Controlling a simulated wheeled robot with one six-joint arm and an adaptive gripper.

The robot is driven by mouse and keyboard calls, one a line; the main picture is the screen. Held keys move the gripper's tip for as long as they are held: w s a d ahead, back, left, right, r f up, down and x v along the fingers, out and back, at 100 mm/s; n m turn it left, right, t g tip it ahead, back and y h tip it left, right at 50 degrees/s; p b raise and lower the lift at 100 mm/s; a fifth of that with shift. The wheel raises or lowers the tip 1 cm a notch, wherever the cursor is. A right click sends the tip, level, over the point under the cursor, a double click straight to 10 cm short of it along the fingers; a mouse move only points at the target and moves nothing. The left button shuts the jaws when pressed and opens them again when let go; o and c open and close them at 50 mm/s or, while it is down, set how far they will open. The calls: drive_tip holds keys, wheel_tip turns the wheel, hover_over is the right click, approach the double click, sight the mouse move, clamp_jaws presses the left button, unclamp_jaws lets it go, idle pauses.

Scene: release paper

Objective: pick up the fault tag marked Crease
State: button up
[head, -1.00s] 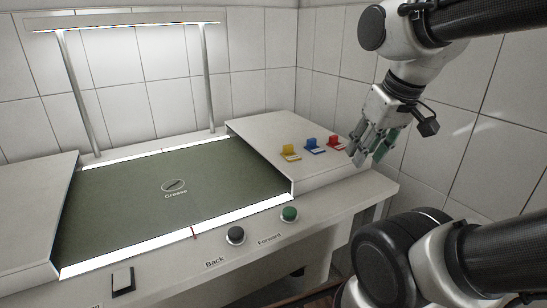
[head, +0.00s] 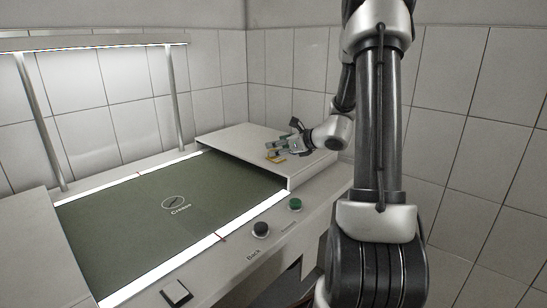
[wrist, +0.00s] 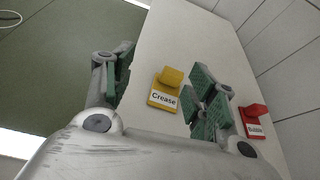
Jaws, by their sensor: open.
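The yellow fault tag (wrist: 166,90), with a white label reading Crease, stands on the pale right-hand top. In the wrist view it lies between the two green-padded fingers of my gripper (wrist: 163,62), apart from both. In the head view my gripper (head: 279,147) is low over that top, and a bit of the yellow tag (head: 278,159) shows beside the fingers. My gripper is open and empty. The red tag (wrist: 254,117), its label seeming to read Bubble, is right of the right finger. The blue tag is hidden.
The green inspection bed (head: 140,215), printed with a ringed mark and the word Crease, lies left of the pale top (head: 235,143). Black (head: 261,229) and green (head: 295,204) buttons are on the front edge. A tiled wall stands close behind and to the right.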

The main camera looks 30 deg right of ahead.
sight(272, 149)
drive_tip(key=shift+w+d+f+m+h, duration=0.4)
drive_tip(key=shift+w+d+f+m, duration=0.25)
drive_tip(key=shift+w+d+m, duration=0.25)
drive_tip(key=x, duration=0.5)
drive_tip(key=shift+w+d+f, duration=0.2)
drive_tip(key=shift+w+f, duration=0.15)
drive_tip(key=shift+f, duration=0.05)
drive_tip(key=shift+w+a+f, duration=0.1)
drive_tip(key=shift+w+f, duration=0.05)
drive_tip(key=shift+w, duration=0.3)
drive_tip(key=c, duration=0.7)
